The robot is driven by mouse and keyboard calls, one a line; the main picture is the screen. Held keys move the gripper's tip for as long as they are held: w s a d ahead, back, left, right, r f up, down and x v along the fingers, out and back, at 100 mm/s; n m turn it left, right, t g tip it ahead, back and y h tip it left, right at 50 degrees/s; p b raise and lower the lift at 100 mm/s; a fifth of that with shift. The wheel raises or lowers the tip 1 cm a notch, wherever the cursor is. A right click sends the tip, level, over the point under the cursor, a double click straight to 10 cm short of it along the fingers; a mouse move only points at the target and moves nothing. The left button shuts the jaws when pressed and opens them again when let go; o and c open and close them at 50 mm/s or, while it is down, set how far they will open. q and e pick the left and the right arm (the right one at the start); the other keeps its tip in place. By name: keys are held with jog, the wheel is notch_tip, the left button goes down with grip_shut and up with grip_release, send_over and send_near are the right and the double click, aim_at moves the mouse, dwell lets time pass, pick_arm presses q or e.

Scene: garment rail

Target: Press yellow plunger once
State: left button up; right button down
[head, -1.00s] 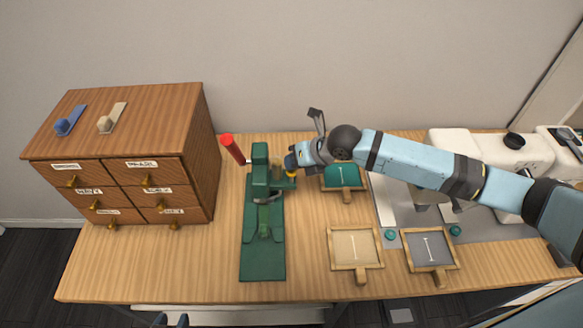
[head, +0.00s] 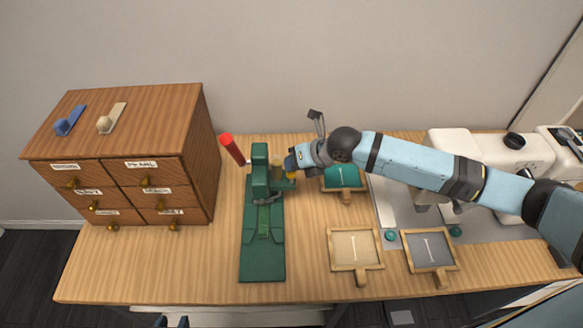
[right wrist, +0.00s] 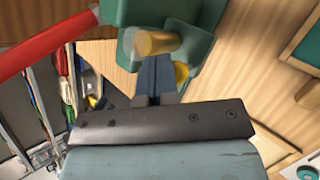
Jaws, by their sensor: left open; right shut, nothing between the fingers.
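The green press (head: 264,215) stands on the table, with a red-handled lever (head: 232,149) at its upper left. A yellow part that looks like the plunger (head: 292,176) shows just under the tip of my right gripper (head: 291,161), at the right side of the press head. In the right wrist view, a brass-yellow cylinder (right wrist: 158,43) sticks out of the green body, and a second yellow bit (right wrist: 181,74) is partly hidden beside my shut, empty fingers (right wrist: 157,72). I cannot tell whether they touch.
A wooden drawer cabinet (head: 150,130) stands left of the press. A teal-filled framed tray (head: 344,190), a beige one (head: 355,249) and a grey one (head: 430,250) lie to the right. White machines (head: 480,150) stand at far right. The front left of the table is clear.

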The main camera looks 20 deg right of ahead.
jog(key=shift+s+f, duration=0.2)
jog(key=shift+f, duration=0.1)
jog(key=shift+w+r+p, duration=0.15)
jog(key=shift+r+p, duration=0.75)
jog(key=shift+r, duration=0.35)
notch_tip(320, 180, up, 5)
jog(key=p, duration=0.3)
jog(key=shift+r+p, duration=0.1)
jog(key=shift+p, duration=0.25)
